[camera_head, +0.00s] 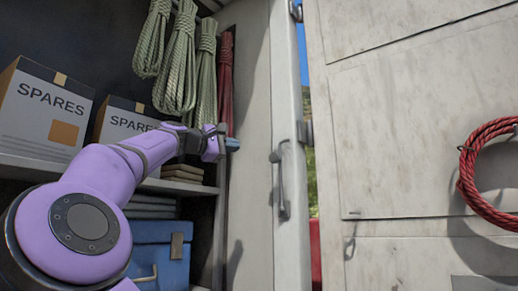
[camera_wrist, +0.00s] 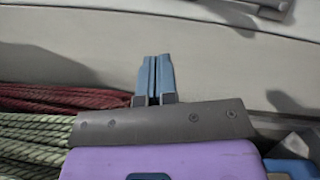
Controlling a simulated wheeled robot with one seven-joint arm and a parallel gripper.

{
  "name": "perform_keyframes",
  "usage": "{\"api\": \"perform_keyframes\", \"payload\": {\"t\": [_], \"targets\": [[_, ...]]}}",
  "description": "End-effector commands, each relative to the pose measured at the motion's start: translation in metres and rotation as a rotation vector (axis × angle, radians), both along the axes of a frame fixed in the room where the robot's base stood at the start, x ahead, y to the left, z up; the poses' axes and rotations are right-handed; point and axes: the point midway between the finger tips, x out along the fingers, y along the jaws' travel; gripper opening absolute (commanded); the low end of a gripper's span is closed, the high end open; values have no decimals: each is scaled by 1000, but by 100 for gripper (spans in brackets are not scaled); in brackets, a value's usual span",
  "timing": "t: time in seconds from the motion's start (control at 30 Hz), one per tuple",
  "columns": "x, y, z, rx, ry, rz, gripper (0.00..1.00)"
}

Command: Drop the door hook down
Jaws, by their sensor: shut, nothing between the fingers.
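A grey metal hook or lever (camera_head: 283,185) is on the pale door post, with a bent top and a long bar running down. A grey metal part, probably the same one, shows at the top of the wrist view (camera_wrist: 262,8). A smaller hook-like fitting (camera_head: 350,243) hangs on the pale panel to the right. I cannot tell for sure which is the door hook. My gripper (camera_head: 233,144) is left of the post's hook, near its top height, and apart from it. Its blue fingers (camera_wrist: 155,78) are together and empty in the wrist view.
Shelves on the left hold SPARES boxes (camera_head: 44,108) and a blue case (camera_head: 152,248). Green rope coils (camera_head: 176,62) and red rope (camera_head: 226,85) hang just behind my gripper. A red coil (camera_head: 466,165) hangs on the right panel. A narrow gap beside the post shows outdoors.

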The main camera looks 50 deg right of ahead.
Motion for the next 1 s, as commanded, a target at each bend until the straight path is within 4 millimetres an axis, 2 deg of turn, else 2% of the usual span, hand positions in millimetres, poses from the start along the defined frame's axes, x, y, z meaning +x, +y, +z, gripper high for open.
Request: {"api": "perform_keyframes", "payload": {"t": [0.37, 0.53, 0.67, 1.0], "targets": [[4, -1, 0, -5, 10, -2, 0], [2, -9, 0, -4, 10, -3, 0], [-2, -26, 2, -4, 10, -5, 0], [-16, -88, 7, -3, 8, -6, 0]]}}
